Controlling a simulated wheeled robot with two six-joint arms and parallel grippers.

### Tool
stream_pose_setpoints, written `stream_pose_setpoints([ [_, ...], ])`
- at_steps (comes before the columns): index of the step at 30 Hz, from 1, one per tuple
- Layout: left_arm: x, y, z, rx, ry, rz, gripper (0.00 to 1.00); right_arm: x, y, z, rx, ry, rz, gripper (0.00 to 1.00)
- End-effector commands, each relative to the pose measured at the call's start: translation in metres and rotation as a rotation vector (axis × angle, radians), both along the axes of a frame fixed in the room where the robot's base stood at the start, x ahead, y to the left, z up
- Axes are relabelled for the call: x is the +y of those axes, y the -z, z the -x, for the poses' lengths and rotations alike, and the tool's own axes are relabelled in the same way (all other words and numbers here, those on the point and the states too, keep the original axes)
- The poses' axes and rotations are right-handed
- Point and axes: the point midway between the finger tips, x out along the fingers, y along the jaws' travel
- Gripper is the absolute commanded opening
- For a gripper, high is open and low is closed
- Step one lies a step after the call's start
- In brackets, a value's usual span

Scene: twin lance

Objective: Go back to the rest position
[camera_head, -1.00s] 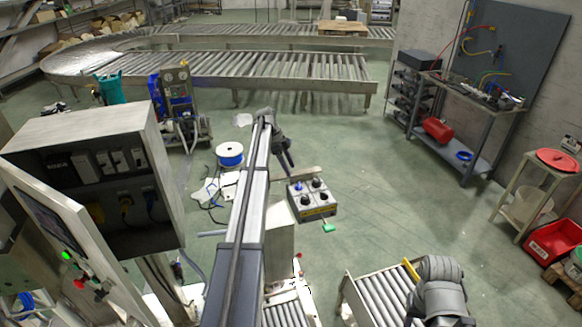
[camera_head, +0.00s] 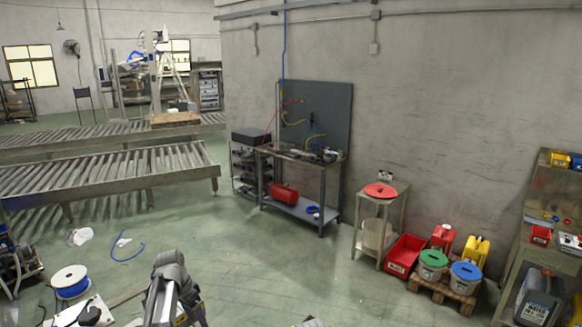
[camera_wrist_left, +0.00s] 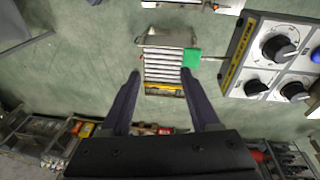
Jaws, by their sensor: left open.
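My left gripper (camera_wrist_left: 161,72) is open in the left wrist view, with its two dark fingers spread apart. Nothing is held between them. Beyond the fingers, lower down, is a small roller conveyor (camera_wrist_left: 163,66) with a yellow strip. A grey control box (camera_wrist_left: 258,62) with black knobs is at the right of that view, apart from the fingers. A green tab (camera_wrist_left: 191,58) sticks out beside it. In the head view one grey arm of mine shows at the bottom left; its jaws cannot be made out there. My right gripper is not in view.
A blue-cable spool (camera_head: 69,281) lies at the lower left. A long roller conveyor (camera_head: 110,175) runs at the back left. A workbench (camera_head: 300,160), a red crate (camera_head: 404,255) and several cans stand along the right wall. The middle floor (camera_head: 250,265) is clear.

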Motion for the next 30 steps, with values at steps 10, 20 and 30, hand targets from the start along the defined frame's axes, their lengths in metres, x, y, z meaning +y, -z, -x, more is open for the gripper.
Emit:
stream_pose_setpoints([
  [10, -0.103, 0.003, 0.141, 0.030, -0.442, -0.112, 0.62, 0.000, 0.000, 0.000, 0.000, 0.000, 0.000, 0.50],
  [20, -0.141, 0.053, 0.177, 0.032, -0.523, -0.157, 0.62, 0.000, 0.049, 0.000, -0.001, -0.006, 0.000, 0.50],
  [30, -0.188, 0.150, 0.201, 0.056, -0.382, -0.215, 0.62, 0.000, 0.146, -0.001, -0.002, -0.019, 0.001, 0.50],
])
